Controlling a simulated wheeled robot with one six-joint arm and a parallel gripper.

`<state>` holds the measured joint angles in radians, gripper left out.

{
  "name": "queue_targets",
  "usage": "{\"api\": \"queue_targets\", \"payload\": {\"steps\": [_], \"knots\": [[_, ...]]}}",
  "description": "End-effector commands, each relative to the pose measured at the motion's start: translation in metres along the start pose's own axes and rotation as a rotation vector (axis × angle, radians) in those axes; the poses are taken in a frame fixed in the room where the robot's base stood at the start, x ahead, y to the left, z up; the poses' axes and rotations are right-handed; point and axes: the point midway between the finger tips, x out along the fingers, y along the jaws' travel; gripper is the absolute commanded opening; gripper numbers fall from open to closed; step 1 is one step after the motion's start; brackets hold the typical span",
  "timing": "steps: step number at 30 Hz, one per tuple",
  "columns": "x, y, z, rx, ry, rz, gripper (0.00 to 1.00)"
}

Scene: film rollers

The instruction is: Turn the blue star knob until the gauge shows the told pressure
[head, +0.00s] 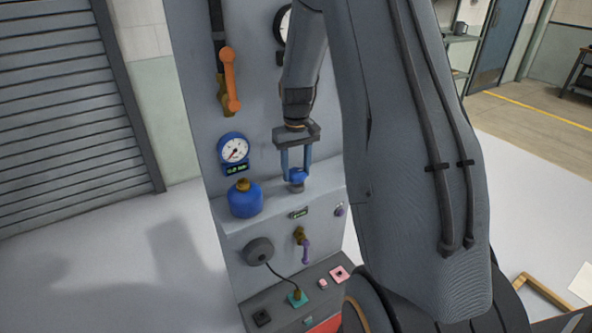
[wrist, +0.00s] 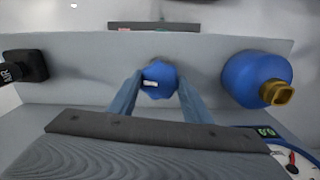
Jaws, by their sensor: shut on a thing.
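The blue star knob (head: 298,175) sits on the ledge of the grey panel, right of a blue bottle. My gripper (head: 297,172) points down at it, its two blue fingers on either side of the knob and shut on it. In the wrist view the knob (wrist: 159,82) shows between the fingertips, with a small white mark on it. The round gauge (head: 234,149) has a white face, a red needle and a small green display below; the told pressure is too small to read. In the wrist view only part of the gauge (wrist: 292,160) shows at the bottom right corner.
The blue bottle (head: 245,199) with a brass cap stands close left of the knob. An orange lever (head: 230,80) hangs above the gauge. A purple-handled valve (head: 305,249) and a black round part (head: 258,251) are below the ledge.

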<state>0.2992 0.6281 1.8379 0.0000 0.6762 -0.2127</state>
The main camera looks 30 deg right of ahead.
Motion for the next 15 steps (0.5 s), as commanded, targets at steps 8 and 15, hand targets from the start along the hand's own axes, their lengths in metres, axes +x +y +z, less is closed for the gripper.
{"api": "queue_targets", "payload": {"steps": [8,15], "knots": [[-0.0011,0.0001,-0.0006,0.234,0.001,0.0,0.22],[-0.0012,0.0002,-0.0008,0.463,0.002,0.0,0.22]]}}
